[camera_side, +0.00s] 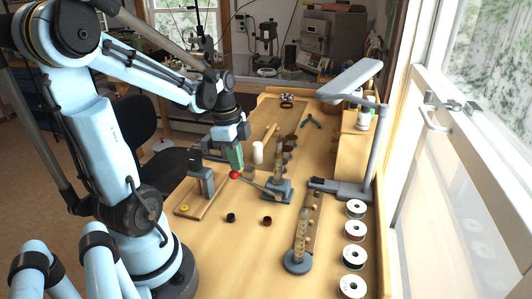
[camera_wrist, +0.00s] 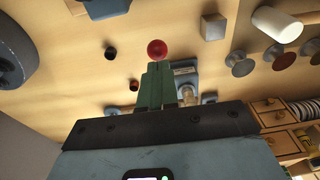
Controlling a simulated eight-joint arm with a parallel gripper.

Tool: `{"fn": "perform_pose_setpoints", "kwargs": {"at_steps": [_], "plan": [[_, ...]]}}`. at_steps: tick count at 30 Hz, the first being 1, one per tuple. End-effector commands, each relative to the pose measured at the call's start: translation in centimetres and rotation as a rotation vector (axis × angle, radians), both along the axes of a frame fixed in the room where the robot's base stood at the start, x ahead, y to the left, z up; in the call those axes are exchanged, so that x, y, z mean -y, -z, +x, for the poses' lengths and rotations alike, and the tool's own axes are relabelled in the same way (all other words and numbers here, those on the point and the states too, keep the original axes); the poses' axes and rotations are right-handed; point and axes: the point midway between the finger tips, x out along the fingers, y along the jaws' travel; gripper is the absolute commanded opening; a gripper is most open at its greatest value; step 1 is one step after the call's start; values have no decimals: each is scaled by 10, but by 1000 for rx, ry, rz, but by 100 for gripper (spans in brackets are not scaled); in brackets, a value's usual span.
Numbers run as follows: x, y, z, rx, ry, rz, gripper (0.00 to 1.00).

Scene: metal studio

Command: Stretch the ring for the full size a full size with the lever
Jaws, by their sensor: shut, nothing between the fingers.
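The ring stretcher (camera_side: 278,188) is a grey base with a tan upright post. Its lever (camera_side: 258,184) slants out to the left and ends in a red ball knob (camera_side: 234,175). My gripper (camera_side: 237,167) has green fingers, shut and empty, with the tips right at the knob. In the wrist view the red knob (camera_wrist: 157,48) lies just beyond the tips of my gripper (camera_wrist: 159,66); I cannot tell whether they touch. The stretcher base (camera_wrist: 186,70) is partly hidden behind my fingers there. I cannot make out a ring on the stretcher.
A graduated mandrel (camera_side: 301,238) stands on a round base in front. A black piece (camera_side: 231,217) and a dark red piece (camera_side: 267,221) lie on the bench. A wooden board (camera_side: 190,210) with a grey device is left. Several spools (camera_side: 354,231) line the right edge.

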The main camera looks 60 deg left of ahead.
Motion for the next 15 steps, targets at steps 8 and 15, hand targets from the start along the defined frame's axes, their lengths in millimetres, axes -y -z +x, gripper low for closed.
{"fn": "perform_pose_setpoints", "kwargs": {"at_steps": [8,15], "plan": [[-2,5,-2,0,0,0,0],[-2,6,-2,2,-1,-4,0]]}}
